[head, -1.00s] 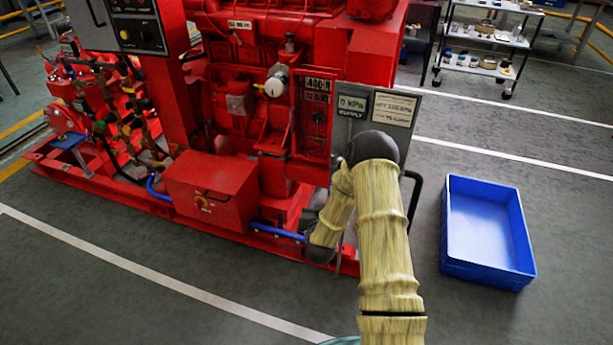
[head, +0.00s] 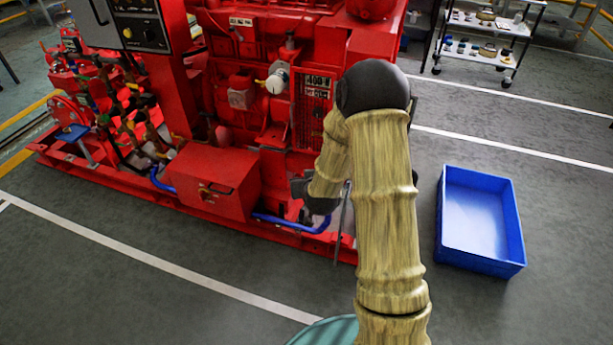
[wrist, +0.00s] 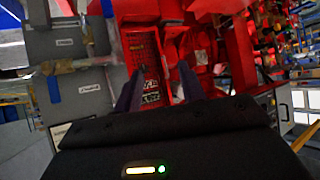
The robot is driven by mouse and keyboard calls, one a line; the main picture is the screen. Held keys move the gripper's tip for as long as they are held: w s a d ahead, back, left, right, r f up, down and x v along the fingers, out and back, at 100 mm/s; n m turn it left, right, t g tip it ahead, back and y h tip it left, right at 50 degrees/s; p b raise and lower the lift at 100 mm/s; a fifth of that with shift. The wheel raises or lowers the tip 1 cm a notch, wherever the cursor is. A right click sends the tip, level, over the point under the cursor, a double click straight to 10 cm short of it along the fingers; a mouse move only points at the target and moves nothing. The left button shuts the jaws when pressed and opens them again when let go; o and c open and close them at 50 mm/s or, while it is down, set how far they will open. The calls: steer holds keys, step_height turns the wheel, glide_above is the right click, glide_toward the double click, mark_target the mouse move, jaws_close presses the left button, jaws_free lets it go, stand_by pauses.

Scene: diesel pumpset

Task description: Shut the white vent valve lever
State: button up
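My gripper (wrist: 157,82) shows in the wrist view as two dark fingers standing well apart, with nothing between them. Behind them is the red pumpset with its perforated guard (wrist: 146,62). A grey panel (wrist: 75,105) with small labels stands to the left of the fingers. A pale pipe (wrist: 76,66) crosses it, with a blue strip (wrist: 54,89) beside it. I cannot make out the white vent valve lever for certain in either view. In the head view, my arm covers the panel area, and the fingertips cannot be made out beside the red pumpset (head: 262,130).
A blue bin (head: 480,225) stands on the floor right of my arm. A shelf cart (head: 487,40) with small items is at the back right. A red box (head: 215,180) and blue hose (head: 290,224) lie low along the pumpset's front. The front left floor is clear.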

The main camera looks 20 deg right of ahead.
steer(key=shift+s+r, duration=0.1)
steer(key=shift+r, duration=0.1)
steer(key=shift+s+a+r, duration=0.1)
steer(key=shift+s+r, duration=0.05)
steer(key=c, duration=0.7)
steer(key=s+r+g, duration=0.1)
steer(key=s+r, duration=0.1)
steer(key=s, duration=0.1)
steer(key=s+a+r+g, duration=0.1)
steer(key=s, duration=0.2)
steer(key=s+a+r+n+g+y, duration=0.1)
steer(key=s+r+g, duration=0.1)
steer(key=s, duration=0.1)
steer(key=shift+s+a+r, duration=0.1)
steer(key=shift+r, duration=0.25)
jaws_close()
steer(key=s+r+g, duration=0.2)
steer(key=s, duration=0.5)
steer(key=s+r+g, duration=0.2)
steer(key=s, duration=0.6)
steer(key=shift+s+r, duration=0.15)
steer(key=shift+r, duration=0.15)
steer(key=shift+a, duration=0.1)
